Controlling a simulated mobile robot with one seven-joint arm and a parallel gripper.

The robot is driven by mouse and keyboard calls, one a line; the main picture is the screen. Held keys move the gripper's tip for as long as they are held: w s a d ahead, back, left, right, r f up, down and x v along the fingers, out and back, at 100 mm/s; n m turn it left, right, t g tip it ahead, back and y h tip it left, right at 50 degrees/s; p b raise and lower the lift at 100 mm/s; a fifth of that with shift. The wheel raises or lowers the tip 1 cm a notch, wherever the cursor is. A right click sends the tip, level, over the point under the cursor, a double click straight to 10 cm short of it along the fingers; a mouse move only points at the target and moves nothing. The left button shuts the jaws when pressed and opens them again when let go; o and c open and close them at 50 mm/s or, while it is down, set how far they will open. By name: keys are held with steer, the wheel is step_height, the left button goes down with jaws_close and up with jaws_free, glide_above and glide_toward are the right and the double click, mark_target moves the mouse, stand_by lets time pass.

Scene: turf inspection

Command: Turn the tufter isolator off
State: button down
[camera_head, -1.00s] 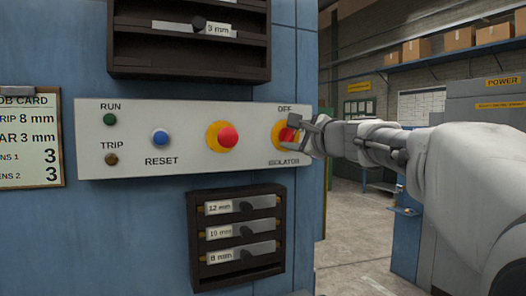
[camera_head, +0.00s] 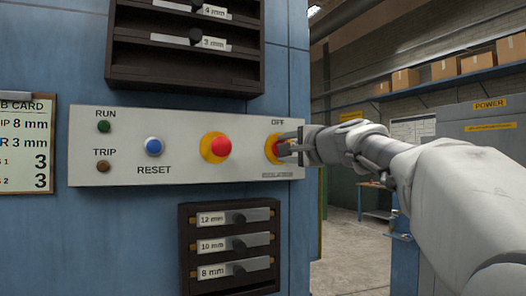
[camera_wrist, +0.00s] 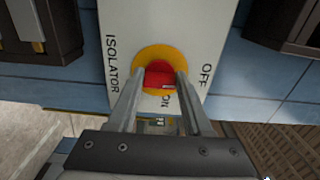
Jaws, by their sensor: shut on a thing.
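The isolator is a red knob (camera_wrist: 159,73) on a yellow disc (camera_head: 269,147), at the right end of the pale control panel (camera_head: 190,178). In the wrist view, OFF is printed right of the disc, ISOLATOR left of it and ON just below. A small pale mark on the knob lies on its lower right, near ON. My gripper (camera_wrist: 158,78) has one finger on each side of the knob and is shut on it. In the head view my gripper (camera_head: 287,146) reaches in from the right and hides part of the knob. The knob's exact angle is unclear.
Left on the panel are another red button (camera_head: 221,146), a blue RESET button (camera_head: 153,146) and RUN and TRIP lamps. Dark racks stand above (camera_head: 185,75) and below (camera_head: 187,245) the panel. Open floor lies right of the blue machine.

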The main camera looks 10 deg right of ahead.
steer(key=shift+c, duration=1.6)
jaws_free()
steer(key=b+v, duration=0.1)
steer(key=v, duration=1.6)
steer(key=shift+s, duration=0.2)
